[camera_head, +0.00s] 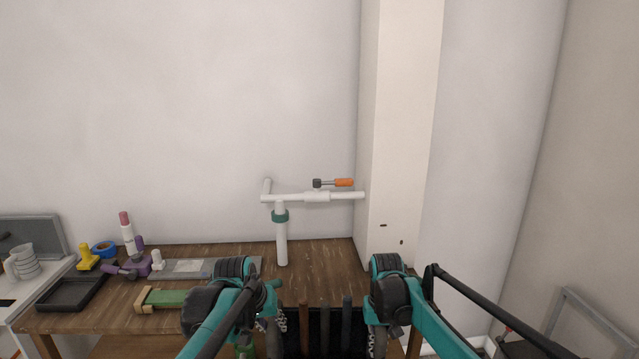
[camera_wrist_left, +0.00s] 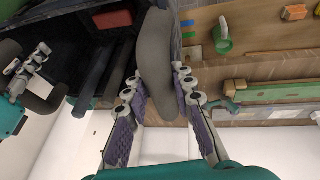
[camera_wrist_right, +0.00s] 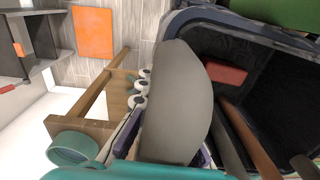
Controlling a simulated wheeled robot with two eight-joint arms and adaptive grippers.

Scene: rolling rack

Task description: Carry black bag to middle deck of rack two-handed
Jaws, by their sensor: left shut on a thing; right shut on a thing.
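The black bag (camera_head: 325,335) is an open-topped tote at the bottom centre of the head view, between my two grippers. Its inside holds tool handles and a red block (camera_wrist_right: 225,73). My left gripper (camera_head: 274,322) is shut on one thick grey handle (camera_wrist_left: 156,60), with a finger on each side of it. My right gripper (camera_head: 378,340) is shut on the opposite grey handle (camera_wrist_right: 180,105), which hides part of its fingers. The bag's underside is hidden. I cannot clearly identify the rack; grey shelves (camera_wrist_right: 45,35) show in the right wrist view.
A wooden workbench (camera_head: 330,265) lies ahead, with a white pipe stand (camera_head: 281,240), a black tray (camera_head: 72,293) and a green-topped block (camera_head: 165,299). A white pillar (camera_head: 400,130) stands behind it. A grey frame (camera_head: 590,320) is at the lower right.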

